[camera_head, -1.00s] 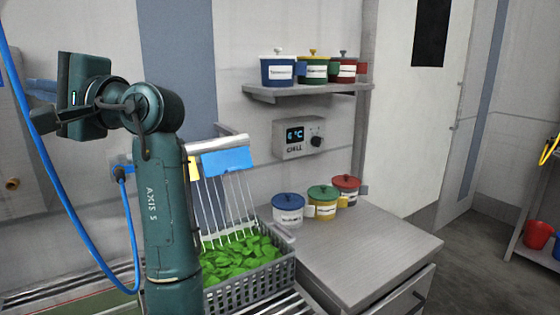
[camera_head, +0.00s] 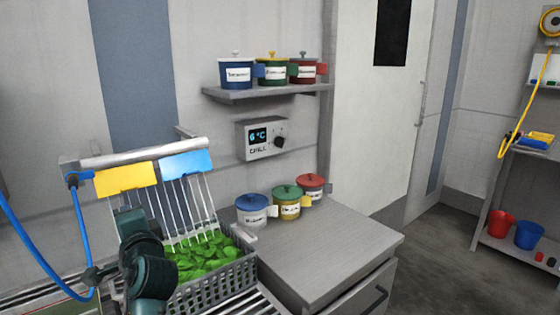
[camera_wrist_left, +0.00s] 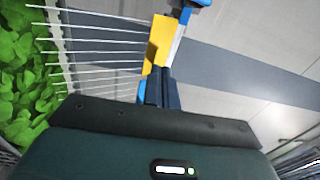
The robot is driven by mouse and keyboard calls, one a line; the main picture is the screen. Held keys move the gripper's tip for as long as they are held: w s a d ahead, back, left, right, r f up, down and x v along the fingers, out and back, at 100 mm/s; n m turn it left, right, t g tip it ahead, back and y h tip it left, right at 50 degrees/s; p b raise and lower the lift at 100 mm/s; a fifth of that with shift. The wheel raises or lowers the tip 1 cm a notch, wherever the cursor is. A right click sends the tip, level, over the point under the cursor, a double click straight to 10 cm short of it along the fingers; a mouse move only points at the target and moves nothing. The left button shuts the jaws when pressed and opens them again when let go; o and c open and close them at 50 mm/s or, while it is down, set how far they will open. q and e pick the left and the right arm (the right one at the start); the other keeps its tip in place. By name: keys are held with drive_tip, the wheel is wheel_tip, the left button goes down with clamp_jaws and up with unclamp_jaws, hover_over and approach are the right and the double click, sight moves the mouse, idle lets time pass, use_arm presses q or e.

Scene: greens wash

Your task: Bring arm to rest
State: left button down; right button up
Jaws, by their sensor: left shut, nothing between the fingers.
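My left arm (camera_head: 145,262), dark green, is folded low at the bottom left of the head view, in front of the rack and beside the crate of greens. In the left wrist view my left gripper (camera_wrist_left: 161,82) is shut, with nothing between its fingers. The fingers point toward the yellow card (camera_wrist_left: 157,45) on the rack; I cannot tell the gap between them. My right gripper is not in view.
A grey crate (camera_head: 217,287) holds green leaves (camera_head: 200,257) below a wire rack with yellow (camera_head: 126,178) and blue (camera_head: 187,165) cards. A blue hose (camera_head: 82,235) hangs by my arm. Lidded pots stand on the shelf (camera_head: 265,92) and counter (camera_head: 340,245). The counter's front is clear.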

use_arm(q)
drive_tip(key=s+d+f+h, duration=0.3)
drive_tip(key=f, duration=0.4)
drive_tip(key=s+d+f+h, duration=0.3)
drive_tip(key=d+f, duration=0.1)
drive_tip(key=f, duration=0.4)
drive_tip(key=s+d+f+h, duration=0.3)
drive_tip(key=f, duration=0.5)
drive_tip(key=shift+d+n+g+h+p, duration=0.15)
drive_tip(key=shift+n+g+h+p, duration=0.15)
drive_tip(key=shift+n+g+h, duration=0.1)
drive_tip(key=s+d+f+n+g+h, duration=0.1)
drive_tip(key=s+d+f+n+h, duration=0.1)
drive_tip(key=s, duration=0.6)
drive_tip(key=s+d+f+n+g+h, duration=0.2)
drive_tip(key=s+d+f+n+h, duration=0.1)
drive_tip(key=s+d+f, duration=0.3)
drive_tip(key=s+f, duration=0.2)
drive_tip(key=s, duration=0.1)
drive_tip(key=shift+f+n, duration=0.15)
drive_tip(key=shift+n, duration=0.25)
